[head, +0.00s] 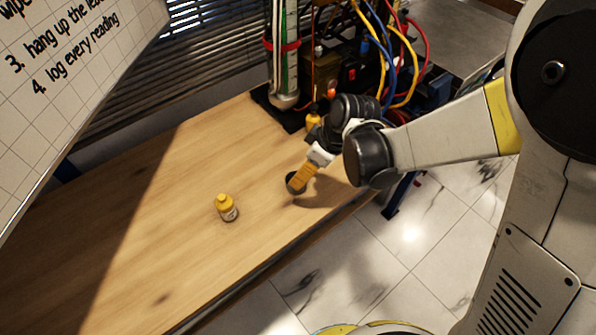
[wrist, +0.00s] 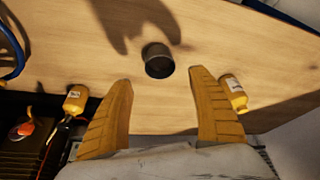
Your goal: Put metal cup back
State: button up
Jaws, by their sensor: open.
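The dark metal cup (head: 293,183) stands on the wooden table near its front right edge, partly hidden by my gripper in the head view. In the wrist view the cup (wrist: 159,62) stands just beyond the fingertips, about midway between them. My gripper (head: 300,181) reaches down over the table from the right, its orange fingers close to the cup. In the wrist view the gripper (wrist: 161,76) is open, with its two fingers spread wide and nothing between them. I cannot tell whether a finger touches the cup.
A yellow-capped bottle (head: 227,208) stands on the table left of the cup; it also shows in the wrist view (wrist: 233,93). Another yellow bottle (head: 313,121) is near the rig (head: 285,75) with its loose cables at the back. The table's middle (head: 190,165) is clear.

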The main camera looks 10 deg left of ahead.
jog(key=shift+p+v, duration=0.55)
jog(key=shift+v, duration=1.75)
jog(key=s+d+r+m+t+h, duration=0.1)
jog(key=s+d+r+m+t, duration=0.1)
jog(key=d, duration=0.6)
jog(key=s+d+r+m+t+h, duration=0.1)
jog(key=s+d+r+m+t, duration=0.1)
jog(key=s+d+r+m, duration=0.2)
jog(key=s+d+r+m+t+h, duration=0.1)
jog(key=s+d+r+m, duration=0.3)
jog(key=d+r+m, duration=0.4)
jog(key=shift+d+r+m+t+h, duration=0.2)
jog(key=shift+d+m+t+h, duration=0.3)
jog(key=shift+d, duration=2)
jog(key=shift+s, duration=0.15)
